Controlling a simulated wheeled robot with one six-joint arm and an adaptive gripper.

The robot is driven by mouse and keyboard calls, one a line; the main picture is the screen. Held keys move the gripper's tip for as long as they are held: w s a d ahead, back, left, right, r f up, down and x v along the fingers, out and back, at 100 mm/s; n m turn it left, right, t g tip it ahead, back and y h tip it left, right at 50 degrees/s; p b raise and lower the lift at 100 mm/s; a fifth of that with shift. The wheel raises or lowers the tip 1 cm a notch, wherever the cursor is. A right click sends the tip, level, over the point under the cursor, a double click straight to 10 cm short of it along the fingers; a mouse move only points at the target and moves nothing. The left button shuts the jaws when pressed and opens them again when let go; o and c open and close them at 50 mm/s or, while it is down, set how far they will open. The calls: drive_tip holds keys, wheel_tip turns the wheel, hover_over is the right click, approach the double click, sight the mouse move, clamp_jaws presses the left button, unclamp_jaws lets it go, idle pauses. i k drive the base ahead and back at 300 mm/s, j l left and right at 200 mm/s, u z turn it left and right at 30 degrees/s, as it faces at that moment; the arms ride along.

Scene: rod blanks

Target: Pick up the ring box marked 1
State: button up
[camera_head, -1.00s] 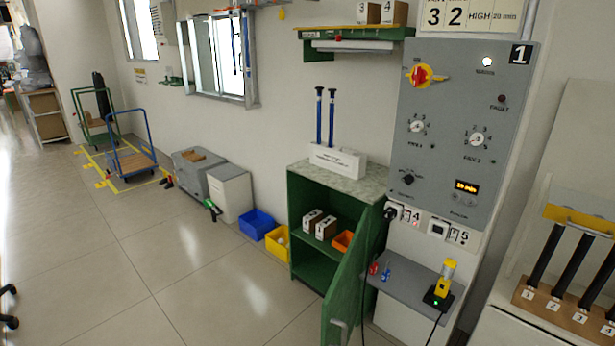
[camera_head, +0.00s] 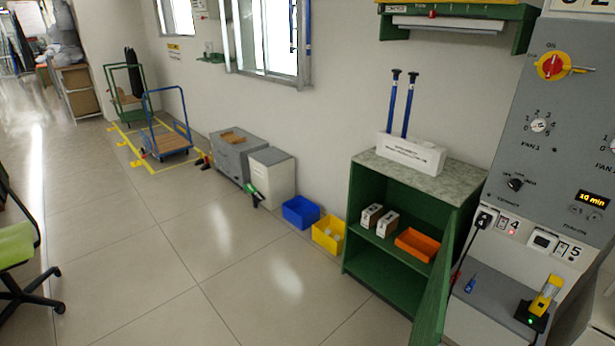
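Two small white-fronted boxes with brown tops stand side by side on the middle shelf of the open green cabinet (camera_head: 359,183): a left box (camera_head: 371,216) and a right box (camera_head: 388,224). Their marks are too small to read, so I cannot tell which is marked 1. My gripper is not in view.
An orange bin (camera_head: 417,244) sits right of the boxes. The cabinet's green door (camera_head: 433,300) stands open at the right, beside a grey ledge (camera_head: 500,292) with a yellow device (camera_head: 545,295). Yellow (camera_head: 328,236) and blue (camera_head: 300,212) bins stand left. The floor in front is clear.

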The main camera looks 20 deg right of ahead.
sight(388, 223)
drive_tip(key=i+u, duration=0.1)
drive_tip(key=i, duration=2.2)
drive_tip(key=i+j+z, duration=0.1)
drive_tip(key=i+z, duration=0.3)
drive_tip(key=i+j+z, duration=0.25)
drive_tip(key=i+z, duration=0.15)
drive_tip(key=i+j+z, duration=0.4)
